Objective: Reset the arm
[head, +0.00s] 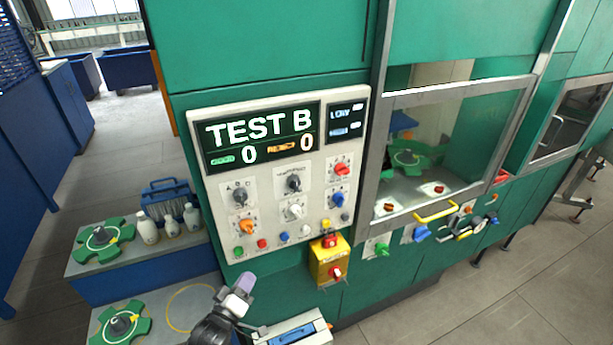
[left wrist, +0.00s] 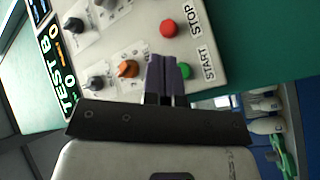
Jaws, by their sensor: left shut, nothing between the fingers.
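My left gripper (head: 243,284) is low in the middle of the head view, in front of the machine and below its control panel (head: 225,185). Its purple fingers are together with nothing between them. In the left wrist view the closed fingers (left wrist: 166,75) appear in front of the panel, close beside the green START button (left wrist: 183,71) and below the red STOP button (left wrist: 169,28). I cannot tell whether they touch the panel. The panel screen (head: 262,134) reads TEST B with two zeros. My right gripper is not in view.
A yellow switch box (head: 329,263) hangs below the panel. At left, a bench holds white bottles (head: 148,229), a blue crate (head: 168,199) and a green star-shaped fixture (head: 101,238); another fixture (head: 121,322) is lower. A windowed door with a yellow handle (head: 435,211) is at right.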

